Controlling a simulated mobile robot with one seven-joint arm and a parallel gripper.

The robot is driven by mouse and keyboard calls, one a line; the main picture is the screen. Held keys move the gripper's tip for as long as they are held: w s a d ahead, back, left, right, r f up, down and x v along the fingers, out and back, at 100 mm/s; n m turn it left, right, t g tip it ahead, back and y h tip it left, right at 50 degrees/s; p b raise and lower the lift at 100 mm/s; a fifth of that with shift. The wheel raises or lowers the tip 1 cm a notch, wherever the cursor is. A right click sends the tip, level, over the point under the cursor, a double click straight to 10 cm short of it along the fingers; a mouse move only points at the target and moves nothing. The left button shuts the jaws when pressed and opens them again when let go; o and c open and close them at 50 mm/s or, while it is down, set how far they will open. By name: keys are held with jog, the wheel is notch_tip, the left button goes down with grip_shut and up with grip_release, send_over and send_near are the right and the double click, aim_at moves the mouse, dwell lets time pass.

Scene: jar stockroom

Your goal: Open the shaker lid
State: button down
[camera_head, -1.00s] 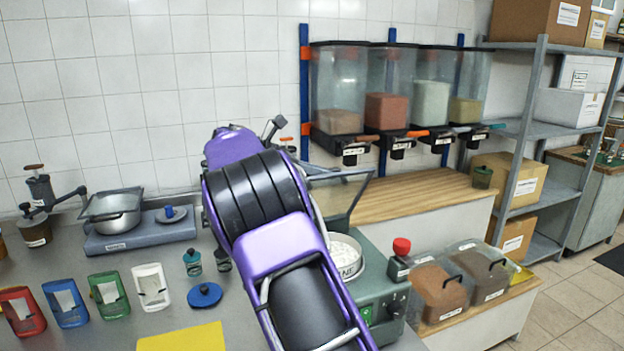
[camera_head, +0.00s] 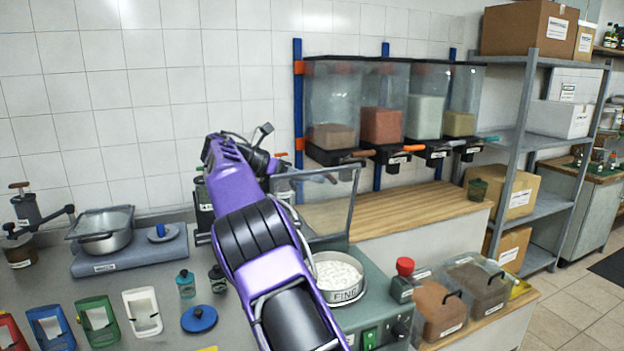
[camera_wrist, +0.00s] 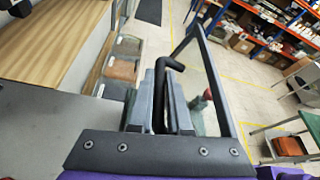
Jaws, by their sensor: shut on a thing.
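The shaker (camera_head: 375,290) is a green machine at the right end of the bench, partly hidden behind my arm. Its clear, dark-framed lid (camera_head: 330,210) stands raised, close to upright, at the back of the machine. Below it, the round pan marked FINE (camera_head: 340,278) with white contents is uncovered. In the wrist view, my gripper (camera_wrist: 164,92) is shut on the lid's black bent handle (camera_wrist: 175,65), with the lid's frame (camera_wrist: 212,75) just right of the fingers. In the head view, my arm hides the fingers and handle.
Clear bins with dispensers (camera_head: 385,110) hang on the wall behind a wooden counter (camera_head: 410,212). A red knob (camera_head: 405,267) stands at the shaker's right, near two lidded tubs (camera_head: 440,310).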

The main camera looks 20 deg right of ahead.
jog(key=shift+f, duration=0.1)
jog(key=c, duration=0.9)
grip_release()
jog(key=shift+o, duration=0.2)
